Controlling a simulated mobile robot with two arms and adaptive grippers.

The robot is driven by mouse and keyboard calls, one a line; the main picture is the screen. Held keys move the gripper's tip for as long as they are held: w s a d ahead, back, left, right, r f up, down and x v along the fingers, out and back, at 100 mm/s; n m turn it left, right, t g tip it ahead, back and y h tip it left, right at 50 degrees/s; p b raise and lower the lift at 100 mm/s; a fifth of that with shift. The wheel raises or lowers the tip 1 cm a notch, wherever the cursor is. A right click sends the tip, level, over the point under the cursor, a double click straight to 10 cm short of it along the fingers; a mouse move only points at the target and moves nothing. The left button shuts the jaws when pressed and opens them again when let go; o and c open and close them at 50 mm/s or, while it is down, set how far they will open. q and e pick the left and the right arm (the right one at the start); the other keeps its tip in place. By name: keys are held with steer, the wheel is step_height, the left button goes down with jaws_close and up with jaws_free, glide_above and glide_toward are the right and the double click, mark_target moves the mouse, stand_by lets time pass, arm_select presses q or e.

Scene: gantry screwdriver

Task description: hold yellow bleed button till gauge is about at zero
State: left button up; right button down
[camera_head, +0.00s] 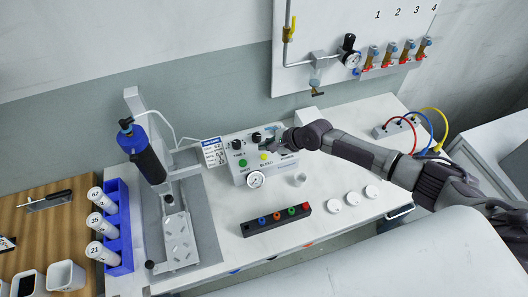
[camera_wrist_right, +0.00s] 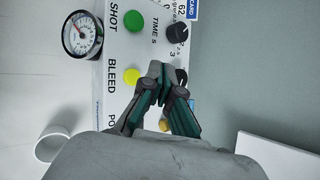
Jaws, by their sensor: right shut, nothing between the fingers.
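The control box (camera_head: 240,174) stands on the white bench. Its yellow bleed button (camera_head: 264,156) is on the top panel, labelled BLEED, and it also shows in the right wrist view (camera_wrist_right: 132,76). The round white gauge (camera_head: 256,180) is on the box's front; in the right wrist view the gauge (camera_wrist_right: 82,36) is turned sideways and its needle reading is too small to tell. My right gripper (camera_head: 270,141) is shut and empty over the panel. In the right wrist view its fingertips (camera_wrist_right: 167,73) are beside the yellow button, near a black knob, apart from the button.
A green button (camera_wrist_right: 134,20) and black knobs (camera_wrist_right: 177,35) share the panel. A blue screwdriver (camera_head: 148,160) hangs on a gantry stand at left. A rack with coloured sockets (camera_head: 276,219), a small cup (camera_head: 300,179) and white discs (camera_head: 353,198) lie nearby.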

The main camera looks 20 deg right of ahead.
steer(key=shift+r+p, duration=1.1)
steer(key=shift+r, duration=0.25)
steer(key=shift+f, duration=0.1)
